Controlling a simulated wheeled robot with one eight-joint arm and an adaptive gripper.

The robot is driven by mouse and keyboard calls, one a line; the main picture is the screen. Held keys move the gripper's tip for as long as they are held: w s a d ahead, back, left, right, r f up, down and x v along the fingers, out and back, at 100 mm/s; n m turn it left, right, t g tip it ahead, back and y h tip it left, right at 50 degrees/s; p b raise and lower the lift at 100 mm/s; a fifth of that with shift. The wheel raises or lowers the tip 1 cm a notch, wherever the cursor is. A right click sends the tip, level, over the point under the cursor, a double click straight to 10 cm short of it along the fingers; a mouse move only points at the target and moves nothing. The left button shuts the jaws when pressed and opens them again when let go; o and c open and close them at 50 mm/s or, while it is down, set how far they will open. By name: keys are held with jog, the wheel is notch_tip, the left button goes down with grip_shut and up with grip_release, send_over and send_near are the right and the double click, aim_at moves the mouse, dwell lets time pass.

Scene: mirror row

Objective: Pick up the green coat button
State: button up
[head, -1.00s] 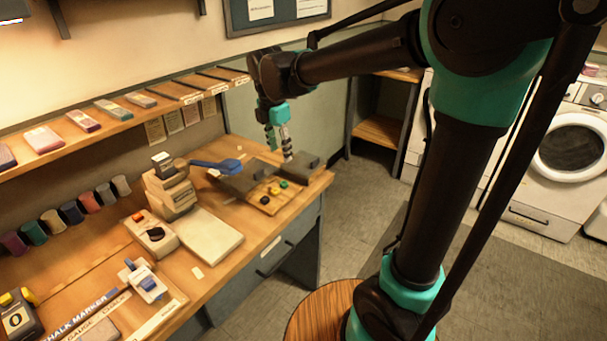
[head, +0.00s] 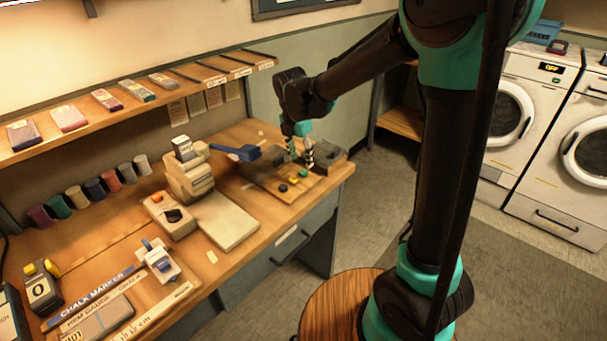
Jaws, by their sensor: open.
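The green coat button (head: 303,173) lies on a small wooden board (head: 308,189) near the far right end of the workbench. A yellow button (head: 294,180) and a black button (head: 283,188) lie in a line with it on the board. My gripper (head: 301,159) points down just behind and above the green button, its two striped fingers apart and empty. Whether a fingertip touches the board or a grey block is too small to tell.
Dark grey blocks (head: 330,157) stand close beside and behind my gripper. A blue-handled tool (head: 236,152) lies to the left. A shelf (head: 110,117) runs along the wall.

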aim_at(303, 172)
jog(key=shift+w+d+f, duration=0.1)
jog(key=shift+w+f, duration=0.05)
jog(key=shift+f, duration=0.75)
jog(key=shift+w+d+f, duration=0.1)
jog(key=shift+w+f, duration=0.1)
jog(key=shift+f, duration=0.75)
jog(key=shift+w+d+f, duration=0.1)
jog(key=shift+w+f, duration=0.05)
jog(key=shift+f, duration=0.75)
jog(key=c, duration=0.8)
